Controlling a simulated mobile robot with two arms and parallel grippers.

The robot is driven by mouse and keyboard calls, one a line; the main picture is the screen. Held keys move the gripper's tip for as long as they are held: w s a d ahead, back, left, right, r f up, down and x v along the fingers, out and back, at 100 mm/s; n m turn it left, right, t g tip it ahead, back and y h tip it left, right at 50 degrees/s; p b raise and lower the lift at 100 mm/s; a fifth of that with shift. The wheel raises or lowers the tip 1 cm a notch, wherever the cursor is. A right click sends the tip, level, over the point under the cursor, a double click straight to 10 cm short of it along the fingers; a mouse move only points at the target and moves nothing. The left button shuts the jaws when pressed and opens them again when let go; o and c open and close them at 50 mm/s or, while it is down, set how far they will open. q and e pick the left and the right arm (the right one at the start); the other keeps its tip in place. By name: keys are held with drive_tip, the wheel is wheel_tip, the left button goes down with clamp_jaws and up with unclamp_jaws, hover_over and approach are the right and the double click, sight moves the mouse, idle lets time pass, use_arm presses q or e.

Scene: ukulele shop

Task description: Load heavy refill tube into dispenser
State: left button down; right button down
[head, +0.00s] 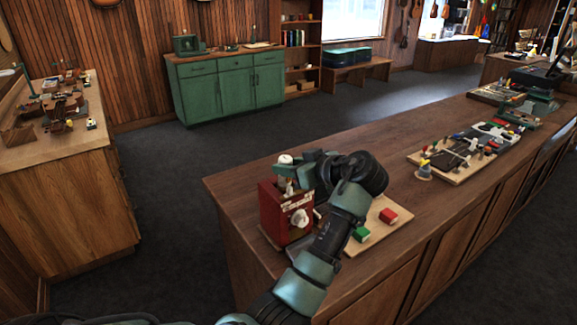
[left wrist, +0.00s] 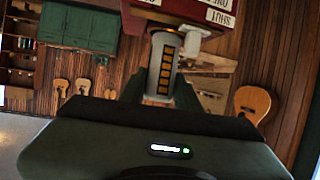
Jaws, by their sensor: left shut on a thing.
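The dispenser (head: 273,213) is a red box with a pale round knob on its front, standing near the left end of the long wooden counter. The refill tube (left wrist: 163,66) is a grey cylinder with a dark strip of yellow marks, upright between my left fingers in the left wrist view. Its pale cap (head: 285,158) shows above the dispenser in the head view. My left gripper (head: 291,174) is shut on the tube over the dispenser's top. Whether the tube's lower end is inside is unclear. Red parts with OPEN and SHUT labels show in the left wrist view. My right gripper is not in view.
A pale board with a red block (head: 388,215) and a green block (head: 361,235) lies right of the dispenser, partly behind my arm. Another board of small parts (head: 460,150) lies further along the counter (head: 350,140). Bare counter lies between them.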

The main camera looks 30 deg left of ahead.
use_arm(q)
drive_tip(key=shift+s+d+f, duration=0.1)
drive_tip(key=shift+d+f, duration=0.1)
drive_tip(key=shift+f, duration=0.3)
drive_tip(key=shift+s+d+f, duration=0.1)
drive_tip(key=shift+d+f, duration=0.05)
drive_tip(key=shift+f, duration=0.3)
drive_tip(key=shift+d, duration=0.15)
drive_tip(key=shift+w, duration=0.3)
drive_tip(key=shift+s+r, duration=0.1)
drive_tip(key=shift+r, duration=0.15)
drive_tip(key=shift+f+b, duration=0.2)
drive_tip(key=shift+b, duration=0.1)
drive_tip(key=shift+r, duration=0.15)
drive_tip(key=shift+r+p, duration=0.5)
drive_tip(key=shift+r, duration=0.25)
